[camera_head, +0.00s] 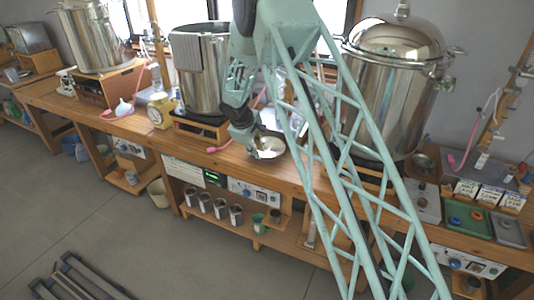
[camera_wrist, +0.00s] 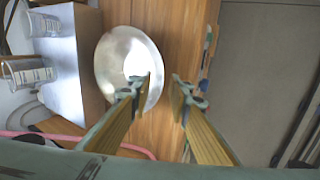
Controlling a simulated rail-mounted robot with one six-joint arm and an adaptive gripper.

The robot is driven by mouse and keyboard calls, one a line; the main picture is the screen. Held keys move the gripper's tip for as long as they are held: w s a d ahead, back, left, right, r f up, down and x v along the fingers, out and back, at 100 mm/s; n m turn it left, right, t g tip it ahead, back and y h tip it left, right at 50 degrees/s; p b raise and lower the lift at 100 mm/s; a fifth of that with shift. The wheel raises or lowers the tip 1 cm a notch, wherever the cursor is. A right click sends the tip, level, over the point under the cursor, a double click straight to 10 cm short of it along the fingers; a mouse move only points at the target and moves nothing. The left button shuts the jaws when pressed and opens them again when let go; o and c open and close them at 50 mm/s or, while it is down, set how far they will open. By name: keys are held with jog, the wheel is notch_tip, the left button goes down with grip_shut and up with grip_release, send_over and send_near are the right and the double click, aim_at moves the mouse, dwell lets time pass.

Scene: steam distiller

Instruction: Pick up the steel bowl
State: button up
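The steel bowl (camera_head: 270,148) is a shallow shiny bowl on the wooden bench, in front of the tall steel pots. In the wrist view the bowl (camera_wrist: 112,62) is seen from above, left of centre. My gripper (camera_head: 250,141) is at the bowl's left side in the head view. In the wrist view my gripper (camera_wrist: 163,82) has its two fingers apart. The left finger overlaps the inside of the bowl, and the right finger is past its rim, so the rim shows between them. I cannot tell whether either finger touches it.
A large lidded steel pot (camera_head: 395,85) stands right of the bowl and another pot (camera_head: 203,70) stands behind left. In the wrist view glass beakers (camera_wrist: 28,72) and a pink hose (camera_wrist: 30,134) lie left. The bench edge is close to the bowl.

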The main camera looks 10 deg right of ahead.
dwell(0.3)
jog(key=shift+b+x, duration=0.5)
jog(key=shift+x, duration=2.1)
jog(key=shift+a, duration=0.2)
grip_shut()
